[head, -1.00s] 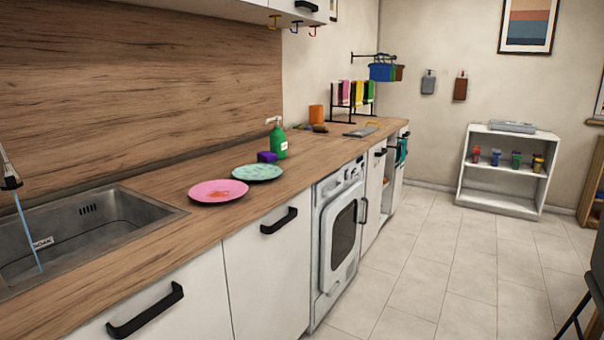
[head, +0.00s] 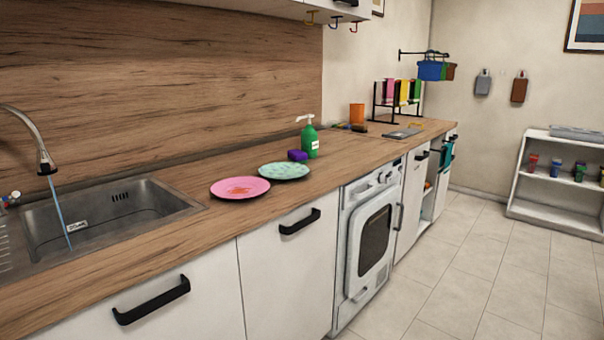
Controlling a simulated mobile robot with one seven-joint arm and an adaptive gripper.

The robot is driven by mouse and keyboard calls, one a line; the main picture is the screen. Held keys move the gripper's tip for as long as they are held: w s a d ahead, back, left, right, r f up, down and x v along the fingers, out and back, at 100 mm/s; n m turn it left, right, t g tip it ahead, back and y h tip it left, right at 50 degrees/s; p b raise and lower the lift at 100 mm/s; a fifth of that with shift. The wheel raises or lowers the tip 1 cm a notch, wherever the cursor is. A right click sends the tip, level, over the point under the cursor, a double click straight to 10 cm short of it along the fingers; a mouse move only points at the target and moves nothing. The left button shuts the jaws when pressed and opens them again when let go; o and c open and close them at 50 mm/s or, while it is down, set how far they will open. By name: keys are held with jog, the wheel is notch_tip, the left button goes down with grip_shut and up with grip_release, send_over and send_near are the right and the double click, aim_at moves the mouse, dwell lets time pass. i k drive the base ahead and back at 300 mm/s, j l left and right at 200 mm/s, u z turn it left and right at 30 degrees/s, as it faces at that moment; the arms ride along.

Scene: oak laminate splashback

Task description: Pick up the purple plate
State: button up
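No plate of a clear purple colour shows. A pink plate (head: 226,190) with a reddish-orange smear in its middle lies flat on the wooden counter, right of the sink. A teal plate (head: 284,171) with a speckled pattern lies just behind it to the right; their rims are very close, and I cannot tell if they touch. My gripper is not in view.
A green pump bottle (head: 309,138) stands behind the plates. The sink (head: 120,215) is at left with water running from the tap (head: 44,158). The counter (head: 150,258) in front of the sink is clear. Black handles (head: 300,221) stick out from the cabinet fronts. Open tiled floor lies at right.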

aim_at(279, 170)
jog(key=i+j+z, duration=0.85)
jog(key=i, duration=0.15)
